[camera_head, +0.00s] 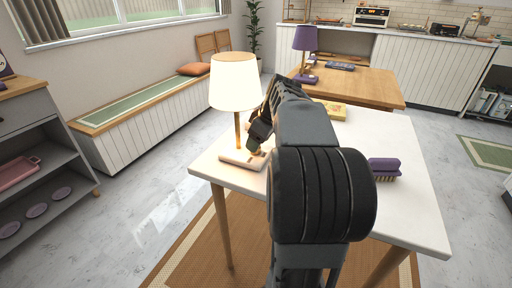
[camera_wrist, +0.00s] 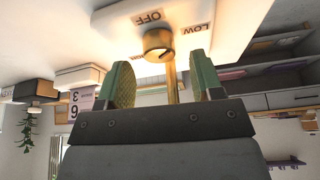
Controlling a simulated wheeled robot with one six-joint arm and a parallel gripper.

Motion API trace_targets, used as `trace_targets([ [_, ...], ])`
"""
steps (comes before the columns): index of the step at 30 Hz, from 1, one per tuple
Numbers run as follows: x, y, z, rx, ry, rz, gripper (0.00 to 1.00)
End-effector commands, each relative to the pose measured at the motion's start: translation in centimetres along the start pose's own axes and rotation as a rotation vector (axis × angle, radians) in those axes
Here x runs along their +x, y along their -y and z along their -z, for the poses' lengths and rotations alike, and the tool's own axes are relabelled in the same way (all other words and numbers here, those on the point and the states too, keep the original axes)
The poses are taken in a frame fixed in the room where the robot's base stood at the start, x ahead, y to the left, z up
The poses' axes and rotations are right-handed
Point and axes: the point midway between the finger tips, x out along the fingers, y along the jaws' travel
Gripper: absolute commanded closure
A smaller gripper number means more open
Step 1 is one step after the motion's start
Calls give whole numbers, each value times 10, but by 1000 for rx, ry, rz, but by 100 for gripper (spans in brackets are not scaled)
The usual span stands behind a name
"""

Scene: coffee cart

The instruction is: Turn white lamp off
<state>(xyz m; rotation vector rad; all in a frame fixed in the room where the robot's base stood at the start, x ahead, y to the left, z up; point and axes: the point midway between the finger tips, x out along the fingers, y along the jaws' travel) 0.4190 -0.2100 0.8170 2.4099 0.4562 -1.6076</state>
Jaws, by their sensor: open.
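The white lamp (camera_head: 236,82) stands on the near white table, with a glowing shade, a brass stem and a pale square base (camera_head: 243,160). In the wrist view its base carries a brass knob (camera_wrist: 158,42) among the labels "OFF" and "LOW"; a third label is partly hidden. A dark mark shows on the knob's edge, nearest "LOW" or the hidden label; I cannot tell which. My gripper (camera_wrist: 160,62) is open, its green fingers on either side of the knob and apart from it. In the head view my gripper (camera_head: 256,146) is low beside the stem, partly hidden by my arm.
A purple brush (camera_head: 384,168) lies on the white table (camera_head: 410,215) right of my arm. A yellow item (camera_head: 335,110) lies behind my arm. A purple lamp (camera_head: 305,42) stands on the wooden table (camera_head: 370,85) behind. The white table's front right is clear.

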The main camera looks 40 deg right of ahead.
Motion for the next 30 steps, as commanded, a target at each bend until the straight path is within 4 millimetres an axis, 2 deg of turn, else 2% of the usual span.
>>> trace_targets([
  [1, 9, 0, -2, 1, 2, 3, 40],
  [6, 20, 0, -2, 1, 2, 2, 40],
  [18, 23, 0, -2, 1, 2, 2, 40],
  [30, 23, 0, -2, 1, 2, 2, 78],
])
